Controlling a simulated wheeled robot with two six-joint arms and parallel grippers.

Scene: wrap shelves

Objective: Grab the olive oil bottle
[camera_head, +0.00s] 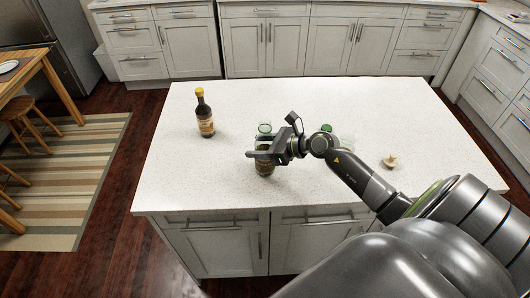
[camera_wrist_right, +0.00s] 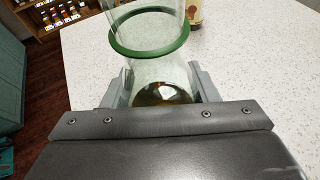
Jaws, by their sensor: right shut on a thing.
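A clear glass bottle with a green ring and amber liquid, which looks like the olive oil bottle (camera_head: 264,167), stands on the island near its front middle. My right gripper (camera_head: 262,154) is shut around its body, and the gripper hides part of it in the head view. In the right wrist view the glass bottle (camera_wrist_right: 158,68) is between the two fingers of my right gripper (camera_wrist_right: 165,85), with the liquid low in it. My left gripper is not in view.
A dark bottle with a yellow cap (camera_head: 204,115) stands to the left on the white island (camera_head: 225,95). A green-ringed glass item (camera_head: 327,128) is behind my right wrist. A small beige object (camera_head: 390,160) lies to the right. The island's left and back areas are mostly clear.

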